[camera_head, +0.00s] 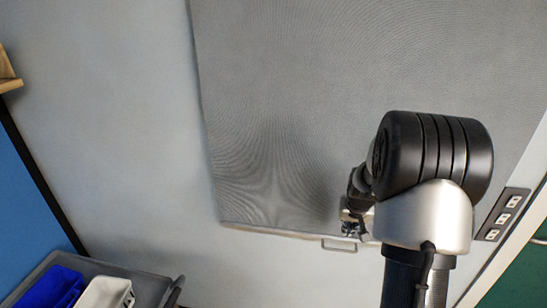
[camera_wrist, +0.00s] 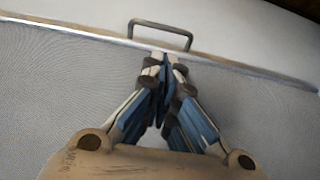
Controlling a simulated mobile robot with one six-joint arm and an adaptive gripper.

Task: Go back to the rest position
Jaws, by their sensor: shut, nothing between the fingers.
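My gripper (camera_wrist: 163,62) is shut and empty in the wrist view, its fingertips together close to a dark metal handle (camera_wrist: 160,24). I cannot tell whether the fingertips touch the handle. In the head view my arm hides most of the gripper (camera_head: 352,222). The same handle (camera_head: 339,247) shows there just below it, at the edge of a large grey mesh panel (camera_head: 290,110).
A grey cart or tray (camera_head: 150,284) with a blue bin (camera_head: 52,288) and a white bin (camera_head: 104,293) stands at the lower left. A socket strip (camera_head: 503,214) lies at the right. A wooden piece (camera_head: 7,75) juts in at the left edge. The pale surface (camera_head: 120,130) between is clear.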

